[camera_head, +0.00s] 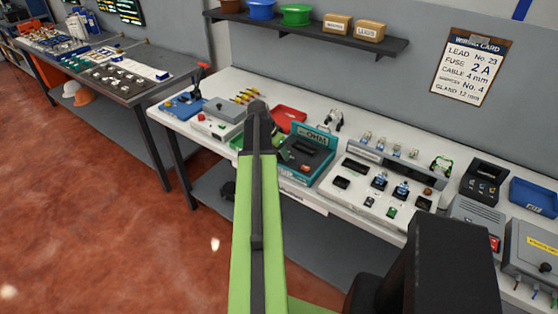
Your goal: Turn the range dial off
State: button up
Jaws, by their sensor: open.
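A teal meter marked OHM (308,150) stands on the white workbench, with a dark face. Its range dial cannot be made out at this size, and my arm covers the meter's left side. My green arm rises from the bottom of the view, and its dark-tipped link reaches up in front of the bench. My gripper (283,152) shows only in part beside that link, close to the meter's left edge. It is open, and its fingertips are mostly hidden. I cannot tell whether it touches the meter.
On the white bench (225,85), a grey box (222,118) and a red tray (288,118) lie left of the meter. A panel with small parts (375,185) stands to its right. A shelf (325,35) with bowls hangs above, and a dark table (140,90) stands left.

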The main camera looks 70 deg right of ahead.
jog(key=shift+r, duration=0.1)
grip_shut()
jog(key=shift+s+a, duration=0.1)
jog(key=shift+a, duration=0.1)
jog(key=shift+d, duration=0.1)
jog(key=shift+n, duration=0.3)
jog(key=n+t, duration=0.1)
jog(key=n, duration=0.1)
jog(key=n+t, duration=0.1)
jog(key=n, duration=0.2)
jog(key=shift+s+h, duration=0.2)
jog(key=shift+h, duration=0.2)
jog(key=n+t, duration=0.1)
jog(key=n, duration=0.2)
jog(key=n+t, duration=0.1)
jog(key=n, duration=0.2)
jog(key=shift+s+d+t+y, duration=0.15)
jog(key=shift+t+y, duration=0.15)
jog(key=shift+n, duration=0.3)
